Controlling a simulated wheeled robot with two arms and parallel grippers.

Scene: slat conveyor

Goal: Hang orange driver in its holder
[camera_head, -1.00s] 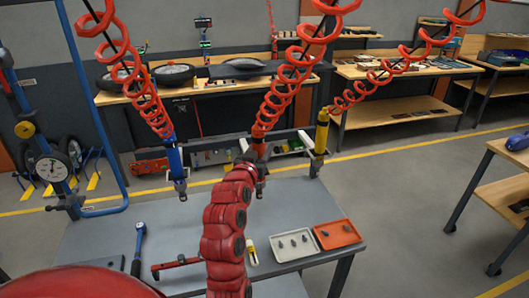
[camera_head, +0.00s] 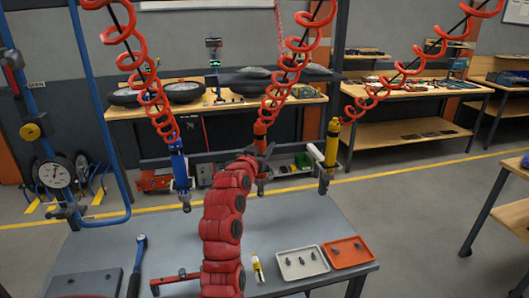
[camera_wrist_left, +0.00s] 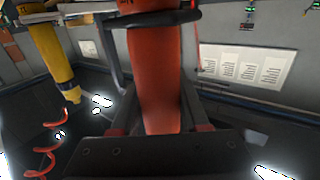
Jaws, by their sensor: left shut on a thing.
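The orange driver (camera_head: 260,131) hangs upright at the end of a red coiled hose above the back of the grey bench. My left gripper (camera_head: 258,154) is shut on it; my red arm hides part of the driver. In the left wrist view the driver's orange body (camera_wrist_left: 157,85) stands between my fingers (camera_wrist_left: 158,118). A dark curved bar (camera_wrist_left: 150,22) crosses its upper part there; I cannot tell whether it goes around the driver. The holder is not clearly visible in the head view. My right gripper is out of view.
A blue driver (camera_head: 179,168) hangs to the left and a yellow driver (camera_head: 331,145) to the right, both on red hoses.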

